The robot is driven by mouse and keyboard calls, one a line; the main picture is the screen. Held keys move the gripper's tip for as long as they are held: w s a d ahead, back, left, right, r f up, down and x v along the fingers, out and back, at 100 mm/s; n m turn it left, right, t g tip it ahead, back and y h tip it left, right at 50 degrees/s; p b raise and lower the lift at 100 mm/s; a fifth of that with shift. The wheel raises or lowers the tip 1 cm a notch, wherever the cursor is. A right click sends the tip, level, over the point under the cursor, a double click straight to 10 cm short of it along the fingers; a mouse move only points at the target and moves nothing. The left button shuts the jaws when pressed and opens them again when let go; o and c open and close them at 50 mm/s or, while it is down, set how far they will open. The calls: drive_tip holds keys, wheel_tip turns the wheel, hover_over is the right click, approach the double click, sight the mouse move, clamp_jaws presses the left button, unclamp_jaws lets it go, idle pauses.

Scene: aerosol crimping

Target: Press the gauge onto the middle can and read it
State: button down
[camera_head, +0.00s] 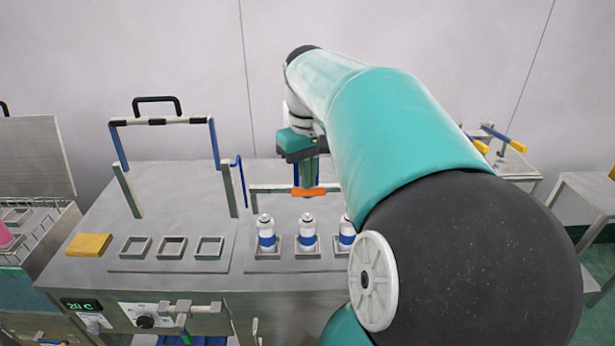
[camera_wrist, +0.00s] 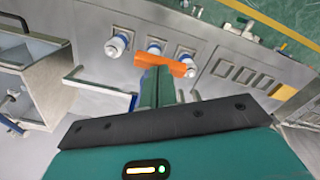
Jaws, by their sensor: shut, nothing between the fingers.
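Three white cans with blue bands stand upright in a row of square holders on the grey bench. The middle can (camera_head: 307,228) is between the left can (camera_head: 266,230) and the partly covered right can (camera_head: 346,230). The middle can also shows in the wrist view (camera_wrist: 154,47). My gripper (camera_head: 309,184) is shut, pointing down above and behind the cans, apart from them. An orange crossbar (camera_head: 309,192) shows at its fingertips, also in the wrist view (camera_wrist: 165,63); I cannot tell whether it is separate from the fingers. I cannot make out a gauge with a dial.
Three empty square holders (camera_head: 172,246) and a yellow sponge-like block (camera_head: 89,245) are to the left. A raised frame with a black handle (camera_head: 157,100) stands behind them. A low bar (camera_head: 268,189) runs behind the cans. The bench front has a 20 C display (camera_head: 82,305).

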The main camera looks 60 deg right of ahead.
wheel_tip(320, 180, down, 9)
drive_tip(key=a, duration=0.2)
drive_tip(key=shift+s+r, duration=0.15)
drive_tip(key=shift+s, duration=0.3)
idle(1.0)
drive_tip(key=shift+d+r, duration=0.1)
idle(0.5)
drive_tip(key=r, duration=0.4)
drive_tip(key=d+r, duration=0.1)
drive_tip(key=r, duration=0.4)
drive_tip(key=w+d+r, duration=0.1)
drive_tip(key=r, duration=0.4)
drive_tip(key=shift+r, duration=0.1)
idle(0.3)
